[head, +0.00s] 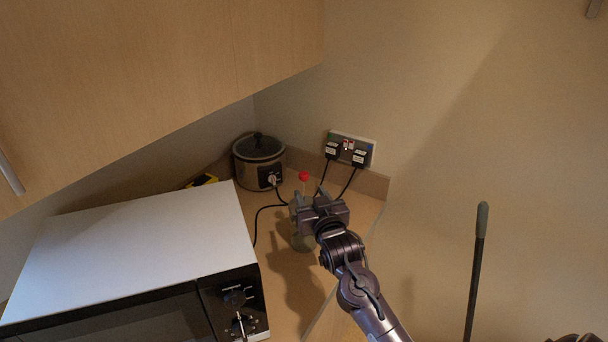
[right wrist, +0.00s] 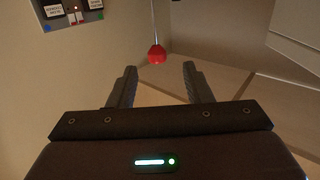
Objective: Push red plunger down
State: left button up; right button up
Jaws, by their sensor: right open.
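The red plunger is a red knob (head: 304,176) on a thin pale stem, at the back of the counter beside the slow cooker. In the right wrist view the red knob (right wrist: 156,54) shows just beyond the fingertips, near the middle between them, with the thin stem running up the picture. A greyish vessel (head: 299,241) stands on the counter, partly hidden by my gripper. My right gripper (right wrist: 159,69) is open, with nothing between its fingers; in the head view it is just below the knob in the picture. My left gripper is not in view.
A white-topped microwave (head: 150,240) fills the left. A slow cooker (head: 258,162) stands in the corner. A socket panel (head: 352,148) with black plugs and cables is on the wall. A cupboard (head: 150,80) hangs above. A dark pole (head: 477,270) stands at right.

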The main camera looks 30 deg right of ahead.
aim_at(305, 177)
jog(key=shift+w+d+r+t, duration=0.3)
jog(key=shift+w+d+r, duration=0.1)
jog(key=shift+w+r, duration=0.2)
jog(key=p+x, duration=0.3)
jog(key=x, duration=0.3)
jog(key=shift+w+d+f, duration=0.1)
jog(key=shift+w, duration=0.3)
jog(key=shift+c, duration=0.3)
grip_shut()
